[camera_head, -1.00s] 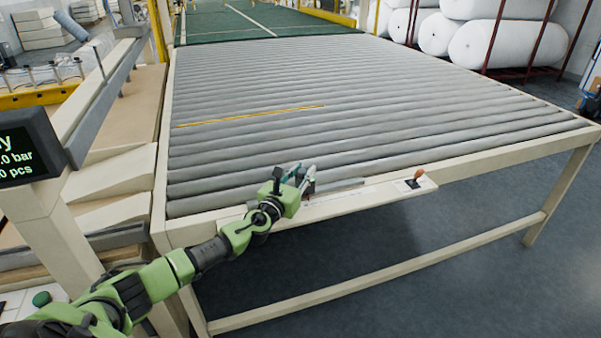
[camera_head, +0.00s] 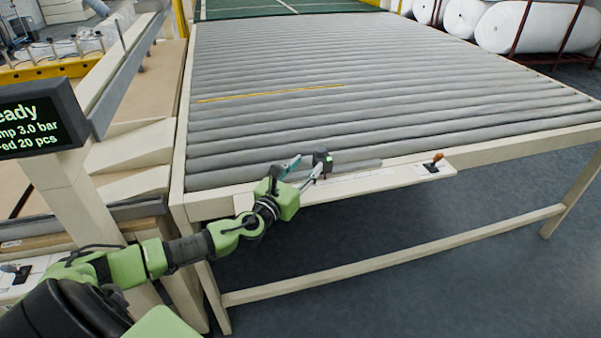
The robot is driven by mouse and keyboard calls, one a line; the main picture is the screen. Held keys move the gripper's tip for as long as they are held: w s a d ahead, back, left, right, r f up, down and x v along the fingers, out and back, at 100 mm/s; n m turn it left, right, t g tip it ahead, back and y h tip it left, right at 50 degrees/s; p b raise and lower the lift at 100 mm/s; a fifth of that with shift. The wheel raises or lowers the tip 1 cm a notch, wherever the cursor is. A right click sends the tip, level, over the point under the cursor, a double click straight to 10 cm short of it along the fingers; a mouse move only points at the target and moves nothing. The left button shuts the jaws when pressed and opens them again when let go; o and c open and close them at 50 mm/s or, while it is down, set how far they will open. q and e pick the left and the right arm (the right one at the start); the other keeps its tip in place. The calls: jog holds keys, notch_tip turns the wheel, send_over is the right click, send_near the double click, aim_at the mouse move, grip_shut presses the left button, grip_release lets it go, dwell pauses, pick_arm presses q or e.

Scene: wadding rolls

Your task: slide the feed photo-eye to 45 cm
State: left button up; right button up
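The feed photo-eye (camera_head: 323,160) appears as a small dark block with a tiny green light. It stands at the near edge of the roller table, at the left part of a pale rail (camera_head: 370,183). Any scale marks on the rail are too small to read. My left gripper (camera_head: 309,164) is open, its two fingers spread and pointing up toward the photo-eye. The photo-eye is just beyond the right fingertip; I cannot tell whether they touch. My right gripper is not in view.
The grey roller table (camera_head: 280,110) fills the middle, with a yellow line across it. A display (camera_head: 38,120) reading "eady" stands close at left, near my arm. White wadding rolls (camera_head: 505,25) lie on a rack at back right. The floor at right is clear.

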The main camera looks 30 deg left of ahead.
pick_arm(q)
jog(key=shift+s+d, duration=0.1)
jog(key=shift+s, duration=1.2)
